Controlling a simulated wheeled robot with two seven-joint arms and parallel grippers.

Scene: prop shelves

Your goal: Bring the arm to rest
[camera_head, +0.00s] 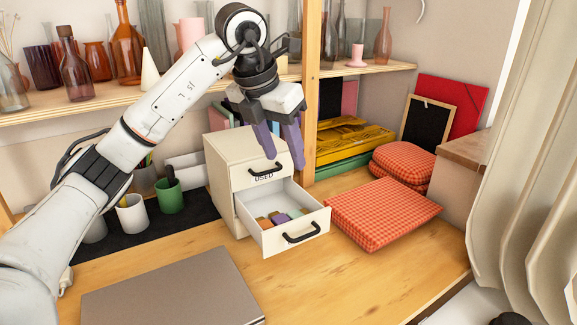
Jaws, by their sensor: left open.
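My left arm comes in from the left and reaches up across the middle of the view. Its left gripper (279,143) has purple fingers that point down and stand apart, with nothing seen between them. The gripper is above and in front of the small cream drawer unit (223,168). The unit's lower drawer (312,223) is pulled out and holds several coloured blocks (274,218). Its upper drawer, with a black handle and a label reading "USED", is shut. My right gripper is not in view.
A shelf (377,68) with glass bottles runs behind the arm. Red checkered cushions (383,213) lie right of the drawer. A grey flat panel (172,290) lies in front. A green mug (169,195) and white cup (132,214) stand on a dark mat. Curtains hang at right.

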